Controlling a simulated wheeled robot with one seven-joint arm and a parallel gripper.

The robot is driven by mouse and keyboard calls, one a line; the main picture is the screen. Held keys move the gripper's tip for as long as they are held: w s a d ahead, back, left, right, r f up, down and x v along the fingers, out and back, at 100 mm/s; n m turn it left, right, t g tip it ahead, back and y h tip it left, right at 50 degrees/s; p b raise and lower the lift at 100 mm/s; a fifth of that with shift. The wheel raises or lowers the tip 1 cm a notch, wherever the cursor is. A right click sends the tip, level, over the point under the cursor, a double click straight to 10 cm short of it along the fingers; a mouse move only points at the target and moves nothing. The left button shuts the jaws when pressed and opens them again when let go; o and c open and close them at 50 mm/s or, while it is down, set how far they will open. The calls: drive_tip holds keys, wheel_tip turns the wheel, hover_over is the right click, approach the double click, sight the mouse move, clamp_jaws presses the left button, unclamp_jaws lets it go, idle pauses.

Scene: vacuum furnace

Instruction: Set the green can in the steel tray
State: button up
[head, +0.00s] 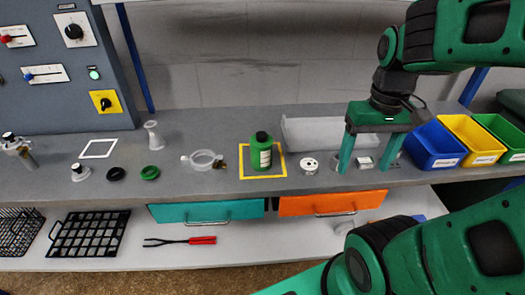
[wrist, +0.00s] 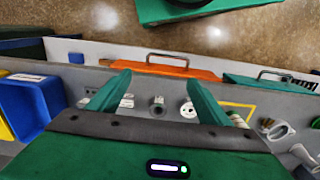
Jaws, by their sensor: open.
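The green can (head: 261,154) has a black cap and a pale label. It stands upright inside a yellow square outline (head: 242,172) on the grey bench. The steel tray, apparently the long pale grey one (head: 318,134), lies behind and to the right of the can. My gripper (head: 370,170) points down over the bench, to the right of the can and in front of the tray's right end. Its fingers are spread with nothing held between them; they also show in the wrist view (wrist: 157,90).
A white disc with holes (head: 309,166) and small metal parts lie between can and gripper. A clear ring-shaped piece (head: 203,160) is left of the can. Blue (head: 435,147), yellow (head: 473,140) and green bins stand right. Teal (head: 207,211) and orange (head: 330,203) drawers are below.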

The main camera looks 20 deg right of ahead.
sight(259, 133)
drive_tip(key=w+a+n, duration=0.6)
drive_tip(key=w+a+r+n+h, duration=0.1)
drive_tip(key=w+a+n, duration=0.5)
drive_tip(key=w, duration=0.1)
drive_tip(key=w+a+r+n, duration=0.1)
drive_tip(key=w+a+n, duration=0.5)
drive_tip(key=w, duration=0.1)
drive_tip(key=shift+w, duration=0.25)
drive_tip(key=f, duration=0.4)
drive_tip(key=shift+d+f, duration=0.15)
drive_tip(key=shift+d, duration=0.05)
drive_tip(key=shift+s+d+f, duration=0.15)
drive_tip(key=shift+f, duration=0.85)
drive_tip(key=shift+s+d+f, duration=0.1)
drive_tip(key=shift+s+f, duration=0.1)
drive_tip(key=shift+f, duration=0.8)
drive_tip(key=shift+s+d+f, duration=0.15)
drive_tip(key=shift+f, duration=0.85)
drive_tip(key=c, duration=1.5)
drive_tip(key=shift+r, duration=0.1)
